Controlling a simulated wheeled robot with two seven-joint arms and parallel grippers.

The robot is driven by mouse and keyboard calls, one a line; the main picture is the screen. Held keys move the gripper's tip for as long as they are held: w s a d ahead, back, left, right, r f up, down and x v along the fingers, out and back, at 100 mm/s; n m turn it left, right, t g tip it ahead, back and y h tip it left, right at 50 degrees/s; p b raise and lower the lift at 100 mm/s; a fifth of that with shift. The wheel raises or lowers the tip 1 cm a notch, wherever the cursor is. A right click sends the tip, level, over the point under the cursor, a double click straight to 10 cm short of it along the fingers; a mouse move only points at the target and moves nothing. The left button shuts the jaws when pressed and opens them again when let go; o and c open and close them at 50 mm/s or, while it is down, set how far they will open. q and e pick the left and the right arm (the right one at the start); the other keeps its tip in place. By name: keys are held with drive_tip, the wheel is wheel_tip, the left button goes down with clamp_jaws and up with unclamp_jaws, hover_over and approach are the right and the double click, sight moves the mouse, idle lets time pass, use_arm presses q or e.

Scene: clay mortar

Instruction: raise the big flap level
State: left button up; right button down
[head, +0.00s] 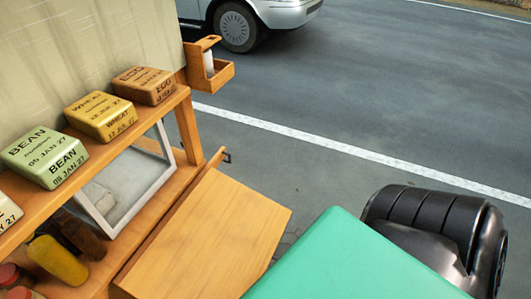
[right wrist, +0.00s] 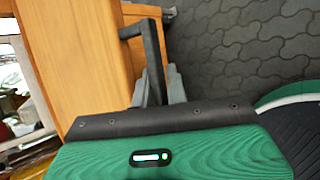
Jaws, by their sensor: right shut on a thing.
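The big flap (head: 205,235) is a plain wooden board beside the stall's counter in the head view. I cannot tell its exact tilt. It also fills the upper left middle of the right wrist view (right wrist: 75,60). A black bar handle (right wrist: 150,55) stands off the flap's edge there. My right gripper (right wrist: 163,88) is shut on this handle, its grey fingers on either side of the bar. In the head view the handle and right gripper are hidden, and the green housing of my arm covers the bottom right. My left gripper is in neither view.
A wooden shelf (head: 95,155) at left carries several labelled tins. Below it are a white-framed pane (head: 130,190) and a yellow bottle (head: 57,260). A small wooden holder (head: 210,72) juts out at the back. A silver car (head: 265,15) stands beyond; the road between is clear.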

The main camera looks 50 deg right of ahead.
wheel_tip(320, 180, up, 10)
drive_tip(key=s+d+p, duration=0.1)
drive_tip(key=s+p, duration=0.1)
drive_tip(key=p, duration=0.5)
drive_tip(key=shift+f, duration=0.2)
drive_tip(key=shift+d, duration=0.1)
drive_tip(key=c, duration=1.6)
unclamp_jaws()
drive_tip(key=shift+s, duration=0.1)
drive_tip(key=shift+c, duration=0.2)
drive_tip(key=shift+o, duration=0.7)
drive_tip(key=shift+s, duration=0.1)
drive_tip(key=shift+w+a+r, duration=0.2)
drive_tip(key=shift+r, duration=0.1)
